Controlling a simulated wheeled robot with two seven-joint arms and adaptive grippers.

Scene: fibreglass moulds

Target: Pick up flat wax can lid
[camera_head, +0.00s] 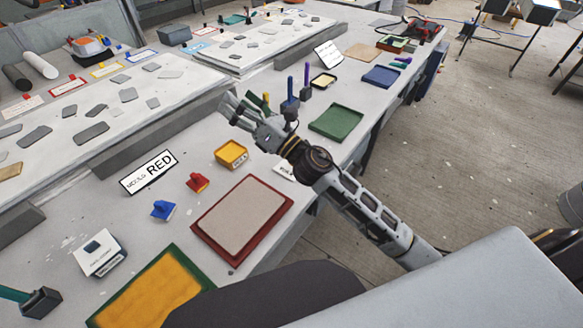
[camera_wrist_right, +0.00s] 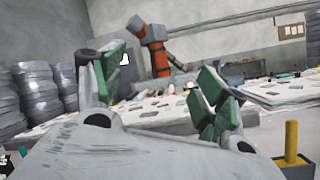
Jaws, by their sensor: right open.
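My right gripper (camera_head: 243,104) reaches in from the lower right and hangs above the table. In the right wrist view its green-padded fingers (camera_wrist_right: 160,85) stand wide apart with nothing between them. I cannot pick out a flat wax can lid for certain. A small orange-yellow container (camera_head: 231,153) with a light label sits on the table just below and left of the gripper, apart from it. My right wrist and forearm hide part of the table behind them. My left gripper is not in view.
A red-rimmed tray (camera_head: 283,207), a red block (camera_head: 197,182), a blue block (camera_head: 163,210) and a RED sign (camera_head: 149,172) lie nearby. A green tray (camera_head: 336,122) and upright coloured handles (camera_head: 306,82) stand close to my right wrist. A yellow handle (camera_wrist_right: 291,143) shows at right in the wrist view.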

